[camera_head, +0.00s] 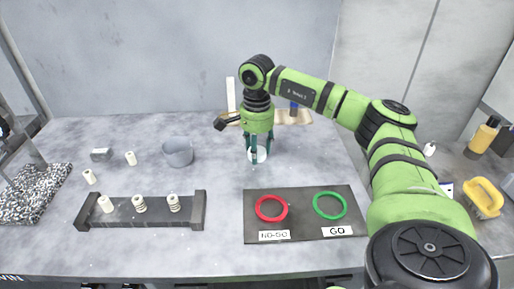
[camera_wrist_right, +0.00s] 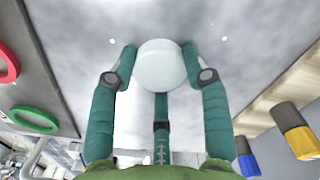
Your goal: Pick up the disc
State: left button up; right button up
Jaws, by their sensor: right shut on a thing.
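The disc (camera_head: 258,156) is white and round, at the back middle of the table in the head view. My right gripper (camera_head: 254,161) points down over it with its teal fingers around it. In the right wrist view the disc (camera_wrist_right: 160,66) sits between the tips of the two side fingers, and the gripper (camera_wrist_right: 160,70) is shut on it. A third finger shows below the disc in that view. I cannot tell whether the disc touches the table. My left gripper is not in view.
A dark mat (camera_head: 300,228) with a red NO-GO ring (camera_head: 271,208) and a green GO ring (camera_head: 330,205) lies in front. A grey rack (camera_head: 155,214) with white pieces and a grey cup (camera_head: 178,151) stand left. A yellow-handled tool (camera_head: 484,197) is at right.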

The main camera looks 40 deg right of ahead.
aim_at(260, 151)
jog(key=shift+r, duration=0.45)
jog(key=r, duration=0.2)
jog(key=r+b, duration=0.1)
jog(key=shift+s+d+r, duration=0.3)
jog(key=s+d+r, duration=0.6)
jog(key=s, duration=0.3)
jog(key=shift+r, duration=0.3)
jog(key=shift+r, duration=0.1)
